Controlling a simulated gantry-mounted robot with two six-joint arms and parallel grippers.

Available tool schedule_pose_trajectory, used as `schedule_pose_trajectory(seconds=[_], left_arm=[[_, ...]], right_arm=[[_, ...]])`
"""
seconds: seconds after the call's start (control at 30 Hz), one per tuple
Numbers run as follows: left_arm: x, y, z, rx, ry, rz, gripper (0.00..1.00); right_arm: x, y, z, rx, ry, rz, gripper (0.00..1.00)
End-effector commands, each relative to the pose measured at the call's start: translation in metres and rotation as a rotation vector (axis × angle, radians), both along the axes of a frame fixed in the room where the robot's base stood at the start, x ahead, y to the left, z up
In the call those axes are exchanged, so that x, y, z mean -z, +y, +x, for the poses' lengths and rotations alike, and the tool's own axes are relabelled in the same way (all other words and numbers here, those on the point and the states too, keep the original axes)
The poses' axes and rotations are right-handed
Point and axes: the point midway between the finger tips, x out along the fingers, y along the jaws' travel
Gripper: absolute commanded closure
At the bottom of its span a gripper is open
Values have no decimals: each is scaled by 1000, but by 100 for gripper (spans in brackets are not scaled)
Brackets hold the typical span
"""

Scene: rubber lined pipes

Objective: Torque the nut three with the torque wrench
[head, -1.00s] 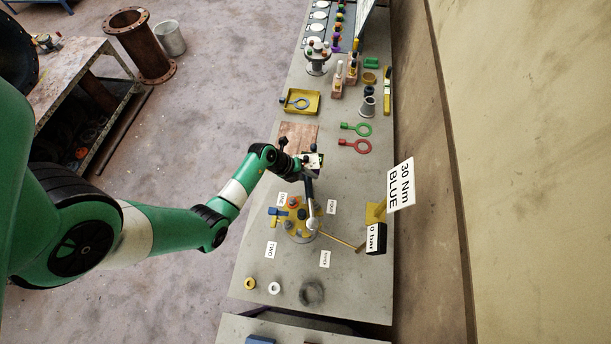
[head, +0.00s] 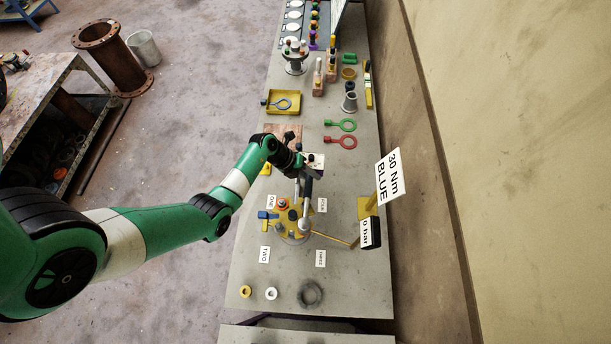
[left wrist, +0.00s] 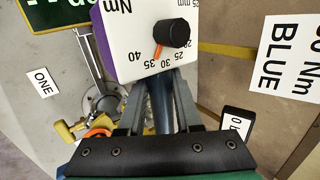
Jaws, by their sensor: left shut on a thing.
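My left gripper (head: 311,170) is shut on the torque wrench (head: 308,188). In the left wrist view, its two grey fingers (left wrist: 160,108) flank the dark handle below a white dial box (left wrist: 129,52) with a black knob and an orange pointer near the 30 and 35 marks. The wrench's silver head (head: 304,225) is at the lower right of the yellow flange (head: 289,230), on the side of the THREE label (head: 320,258). The head hides the nut there; I cannot tell how well it is seated. My right gripper is not in view.
A sign (head: 390,176) reading 30 Nm BLUE and a 0 bar display (head: 366,233) stand right of the flange, near the wall. A yellow rod (head: 330,237) runs toward the display. Loose rings (head: 311,293) lie at the near end of the grey table (head: 345,275).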

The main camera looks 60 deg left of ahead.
Motion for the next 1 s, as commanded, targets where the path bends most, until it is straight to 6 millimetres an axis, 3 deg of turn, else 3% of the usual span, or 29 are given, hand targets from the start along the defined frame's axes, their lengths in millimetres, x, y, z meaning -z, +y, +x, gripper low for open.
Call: schedule_pose_trajectory(seconds=[0.5, 1.0], left_arm=[[1, -15, 21, 155, -2, 2, 100], [-25, -14, 21, 151, -2, 2, 100]], right_arm=[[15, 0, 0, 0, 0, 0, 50], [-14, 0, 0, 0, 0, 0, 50]])
